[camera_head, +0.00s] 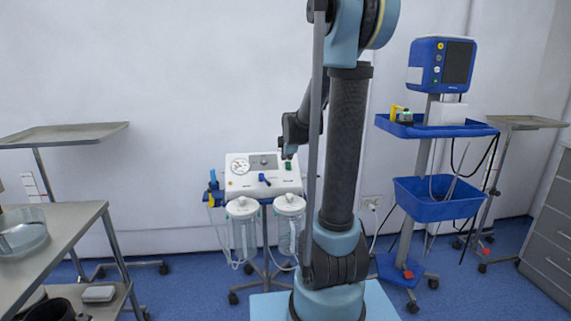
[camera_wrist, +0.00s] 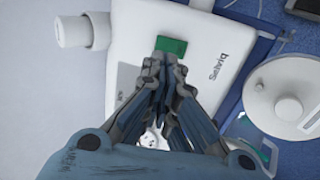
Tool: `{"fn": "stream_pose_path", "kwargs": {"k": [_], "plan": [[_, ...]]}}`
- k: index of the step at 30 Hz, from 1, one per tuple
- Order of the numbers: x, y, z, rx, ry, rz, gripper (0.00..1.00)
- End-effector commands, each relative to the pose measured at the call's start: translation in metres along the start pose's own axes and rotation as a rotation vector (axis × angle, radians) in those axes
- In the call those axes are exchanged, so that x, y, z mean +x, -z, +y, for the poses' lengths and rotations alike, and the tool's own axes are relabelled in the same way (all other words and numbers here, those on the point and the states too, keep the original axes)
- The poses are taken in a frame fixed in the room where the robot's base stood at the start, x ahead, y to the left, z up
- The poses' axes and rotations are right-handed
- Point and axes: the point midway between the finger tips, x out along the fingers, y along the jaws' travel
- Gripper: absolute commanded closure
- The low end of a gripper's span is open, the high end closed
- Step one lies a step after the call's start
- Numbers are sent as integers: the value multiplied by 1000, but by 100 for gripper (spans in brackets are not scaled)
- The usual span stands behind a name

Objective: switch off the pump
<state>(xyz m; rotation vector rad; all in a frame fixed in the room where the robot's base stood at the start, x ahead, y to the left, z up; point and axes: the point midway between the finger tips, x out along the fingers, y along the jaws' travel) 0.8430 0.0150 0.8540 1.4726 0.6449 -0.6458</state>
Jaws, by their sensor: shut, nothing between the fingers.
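The pump (camera_head: 240,184) is a white box with a round gauge, a blue knob (camera_head: 264,179) and a green switch (camera_head: 288,166) at the right of its sloped front. It stands on a wheeled stand by the wall. My gripper (camera_head: 289,155) is just above the green switch, its fingers small and partly dark there. In the wrist view the gripper (camera_wrist: 166,68) is shut and empty, with its fingertips at the edge of the green switch (camera_wrist: 172,46) on the white panel (camera_wrist: 205,48). The fingertips overlap the switch's near edge; I cannot tell whether they touch it.
Two lidded jars (camera_head: 243,208) (camera_head: 290,205) hang below the pump's front; one lid (camera_wrist: 265,82) is close to my gripper's right in the wrist view. A blue trolley (camera_head: 437,208) with a monitor (camera_head: 424,63) stands at the right. A metal table (camera_head: 68,240) is at the left.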

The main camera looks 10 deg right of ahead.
Motion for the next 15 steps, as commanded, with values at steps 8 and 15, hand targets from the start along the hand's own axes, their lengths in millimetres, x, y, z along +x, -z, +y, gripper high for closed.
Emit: {"fn": "stream_pose_path", "kwargs": {"k": [8,15], "plan": [[29,0,0,0,0,0,100],[45,0,0,0,0,0,100]]}}
